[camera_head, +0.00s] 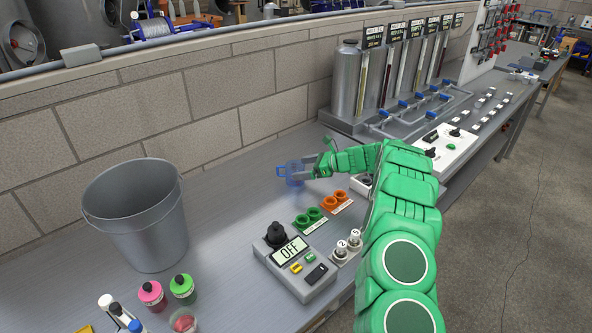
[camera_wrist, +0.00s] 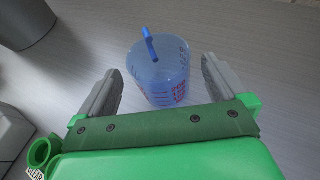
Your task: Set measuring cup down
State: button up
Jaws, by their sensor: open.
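The measuring cup (camera_wrist: 158,75) is clear and bluish with red markings and a blue handle. In the wrist view it stands upright on the grey bench, between and slightly beyond the fingertips of my gripper (camera_wrist: 162,82). My gripper is open, with a gap visible on both sides of the cup. In the head view the cup (camera_head: 294,174) is small and partly covered by my gripper (camera_head: 307,172), which reaches in from the right.
A grey bucket (camera_head: 138,222) stands left on the bench. A control box reading OFF (camera_head: 293,262), green rings (camera_head: 309,219) and orange rings (camera_head: 335,200) lie nearer. Pink and green bottles (camera_head: 152,295) stand at front left. A metal tank (camera_head: 350,85) stands behind.

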jog(key=v, duration=0.8)
jog(key=s+a+r+n+g+h, duration=0.1)
jog(key=s+a+r+n+g, duration=0.35)
jog(key=s+r, duration=0.75)
jog(key=s+a+r+n+h, duration=0.1)
jog(key=s+r+n+h, duration=0.2)
jog(key=s, duration=0.6)
jog(key=s+a+r+n, duration=0.1)
jog(key=s+r+n, duration=0.25)
jog(key=s, duration=0.45)
jog(key=s+d+n+h, duration=0.3)
jog(key=s+d, duration=0.2)
jog(key=s, duration=0.7)
jog(key=s+d+f+n+h, duration=0.1)
jog(key=s+d+n+h, duration=0.2)
jog(key=s, duration=0.9)
jog(key=s+d+n+h, duration=0.3)
jog(key=s+d, duration=0.5)
jog(key=s, duration=0.4)
jog(key=shift+d+f+n+g, duration=0.3)
jog(key=shift+n+g, duration=0.15)
jog(key=shift+n, duration=0.05)
